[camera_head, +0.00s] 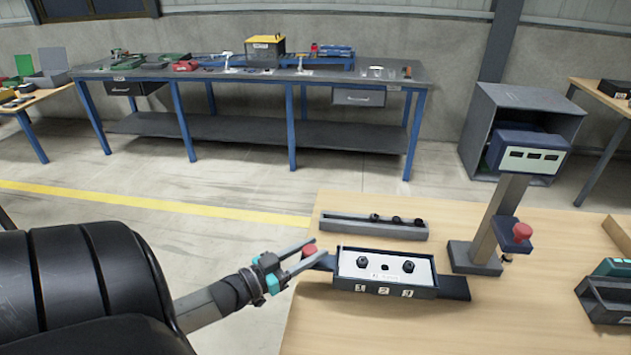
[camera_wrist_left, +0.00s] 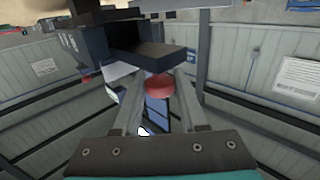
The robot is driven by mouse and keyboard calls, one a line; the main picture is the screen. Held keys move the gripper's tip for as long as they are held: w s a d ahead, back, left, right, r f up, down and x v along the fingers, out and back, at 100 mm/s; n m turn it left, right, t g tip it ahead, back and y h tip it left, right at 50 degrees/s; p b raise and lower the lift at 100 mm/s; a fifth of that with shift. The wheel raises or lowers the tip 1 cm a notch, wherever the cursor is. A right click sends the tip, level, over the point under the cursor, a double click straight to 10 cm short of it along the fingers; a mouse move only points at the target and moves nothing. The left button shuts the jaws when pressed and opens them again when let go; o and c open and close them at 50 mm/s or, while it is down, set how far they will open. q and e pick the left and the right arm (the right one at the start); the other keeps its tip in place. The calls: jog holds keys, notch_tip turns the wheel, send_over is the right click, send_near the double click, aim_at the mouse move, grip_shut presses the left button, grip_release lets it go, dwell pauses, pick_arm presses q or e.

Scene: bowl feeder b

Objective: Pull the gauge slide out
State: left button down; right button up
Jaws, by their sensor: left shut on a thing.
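A red knob (camera_head: 309,250) is at the slide's left end. My left gripper (camera_head: 312,256) is shut on this knob, reaching in from the left. In the left wrist view the red knob (camera_wrist_left: 160,86) is between the two fingers, with the dark slide (camera_wrist_left: 160,57) beyond it. My right gripper is not in view.
A grey tray (camera_head: 345,225) with several small black parts lies behind the gauge. A stand (camera_head: 480,245) with a display and a red button rises to its right. A dark bin (camera_head: 610,300) is at the far right. The table in front of the gauge is clear.

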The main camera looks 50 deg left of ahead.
pick_arm(q)
jog(key=shift+a, duration=0.2)
jog(key=c, duration=0.8)
grip_release()
jog(key=shift+s, duration=0.1)
jog(key=shift+c, duration=0.2)
jog(key=o, duration=0.3)
jog(key=shift+s+a, duration=0.1)
jog(key=shift+o, duration=0.3)
jog(key=s+a, duration=0.2)
jog(key=s, duration=1.3)
jog(key=shift+f, duration=0.1)
